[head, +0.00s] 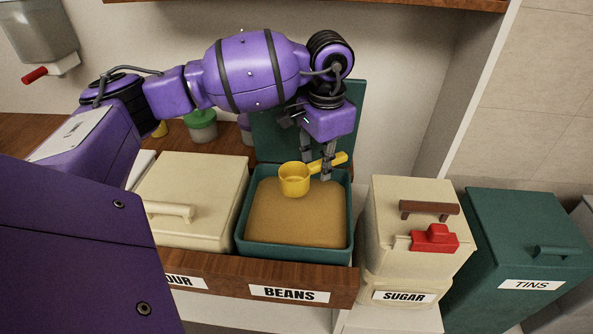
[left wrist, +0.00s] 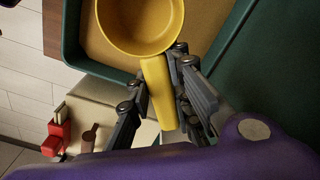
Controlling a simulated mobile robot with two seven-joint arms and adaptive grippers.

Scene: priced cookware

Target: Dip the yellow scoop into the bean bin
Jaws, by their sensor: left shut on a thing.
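The yellow scoop (head: 294,180) is in my left gripper (head: 328,160), which is shut on its handle. The scoop's bowl is above the beans (head: 290,220) in the green bean bin (head: 293,252), near the back of the bin. Whether the bowl touches the beans is hard to tell. The bin's lid stands open behind it, partly hidden by my arm. In the left wrist view the scoop (left wrist: 140,25) shows its empty bowl, and its handle runs between the fingers of my left gripper (left wrist: 160,95). My right gripper is not in view.
A closed cream flour bin (head: 190,185) stands left of the bean bin. A cream sugar bin (head: 425,220) with a red latch (head: 435,239) stands right. A green tins bin (head: 525,240) is further right. A wooden rail with labels (head: 345,290) runs along the front.

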